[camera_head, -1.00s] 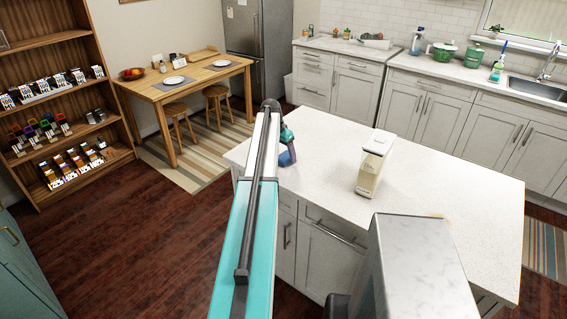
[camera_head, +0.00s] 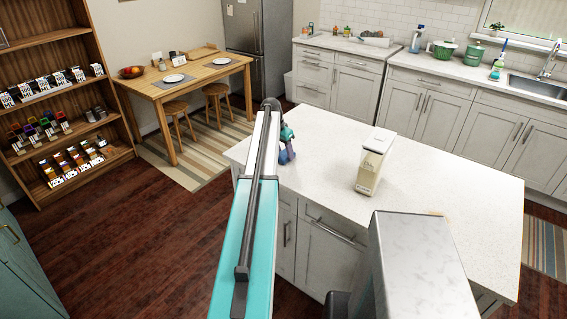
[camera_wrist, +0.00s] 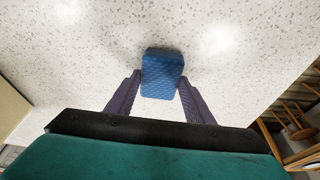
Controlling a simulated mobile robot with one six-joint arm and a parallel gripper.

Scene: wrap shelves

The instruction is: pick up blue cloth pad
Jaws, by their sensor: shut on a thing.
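The blue cloth pad (camera_wrist: 162,72) is a small quilted block in the wrist view, between the two purple fingers of my gripper (camera_wrist: 160,84). The fingers are shut on its sides, and the white speckled counter shows behind it. I cannot tell whether the pad still touches the counter. In the head view my gripper (camera_head: 287,146) is small and partly hidden by my arm, at the left end of the island. The pad is hard to make out there.
The island counter (camera_head: 450,190) holds a clear container with a white lid (camera_head: 371,165), right of my gripper. The counter between them is clear. A wooden table (camera_head: 200,75) with stools stands behind left, and a stocked shelf (camera_head: 60,110) at the far left.

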